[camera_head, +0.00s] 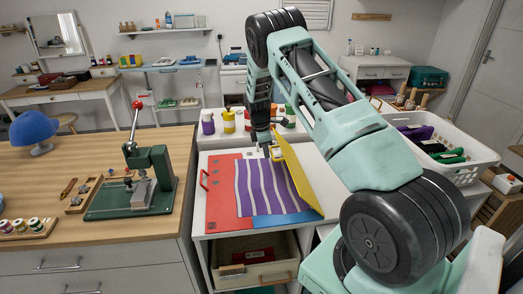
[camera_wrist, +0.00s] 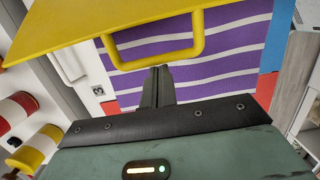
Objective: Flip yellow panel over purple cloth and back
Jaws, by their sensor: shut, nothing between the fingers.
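The yellow panel (camera_head: 296,165) stands tilted up at the right edge of the purple and white striped cloth (camera_head: 262,188). The cloth lies flat over a red panel (camera_head: 222,213) and a blue panel (camera_head: 295,217). In the wrist view, the yellow panel (camera_wrist: 120,20) spans the top, with its yellow loop handle (camera_wrist: 150,62) facing my gripper (camera_wrist: 158,74). The fingers are shut and empty, with their tips close to the handle's bar; I cannot tell whether they touch. In the head view, my gripper (camera_head: 268,145) is at the far end of the panel, and its fingertips are partly hidden.
Several colored jars (camera_head: 229,121) stand behind the panels. A green press (camera_head: 150,183) with a raised red-knobbed lever stands on the wooden counter to the left. A white basket (camera_head: 468,171) is at the right. An open drawer (camera_head: 254,254) lies below the white top.

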